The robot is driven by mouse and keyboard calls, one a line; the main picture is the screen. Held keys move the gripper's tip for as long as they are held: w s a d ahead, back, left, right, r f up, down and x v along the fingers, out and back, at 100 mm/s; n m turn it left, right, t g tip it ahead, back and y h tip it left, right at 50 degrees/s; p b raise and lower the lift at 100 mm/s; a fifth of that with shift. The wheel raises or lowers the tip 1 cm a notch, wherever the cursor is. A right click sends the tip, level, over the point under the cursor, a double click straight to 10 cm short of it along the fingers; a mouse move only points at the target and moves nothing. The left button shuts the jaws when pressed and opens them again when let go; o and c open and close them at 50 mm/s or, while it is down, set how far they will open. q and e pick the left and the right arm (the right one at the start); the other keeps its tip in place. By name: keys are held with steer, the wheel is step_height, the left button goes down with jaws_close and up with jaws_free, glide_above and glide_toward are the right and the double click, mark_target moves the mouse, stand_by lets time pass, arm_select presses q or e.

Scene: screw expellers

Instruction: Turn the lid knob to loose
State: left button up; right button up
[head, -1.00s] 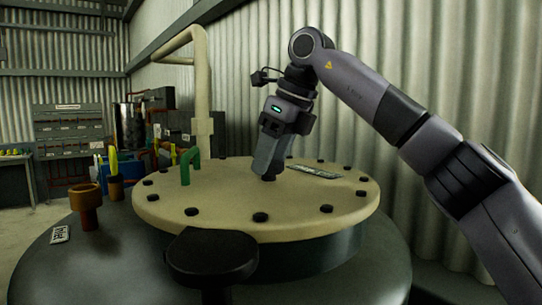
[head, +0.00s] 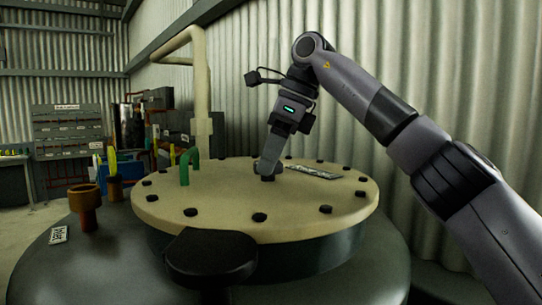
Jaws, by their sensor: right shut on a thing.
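A round cream lid (head: 225,212) ringed with dark bolts covers the dark vessel. My right gripper (head: 267,175) points down at the lid, a little behind its middle. It is shut on a small dark knob (head: 268,178), which is mostly hidden by the fingers. The knob's turn position cannot be seen. My left gripper is not in view.
A black round-topped part (head: 211,257) stands in front of the lid. A green handle (head: 187,166) and a label plate (head: 314,172) are on the lid. A brown pipe fitting (head: 86,207) stands at left. A cream pipe (head: 201,90) rises behind.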

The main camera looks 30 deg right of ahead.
steer(key=o, duration=1)
steer(key=shift+o, duration=0.2)
steer(key=shift+r, duration=0.1)
steer(key=v, duration=0.7)
steer(key=shift+s, duration=0.15)
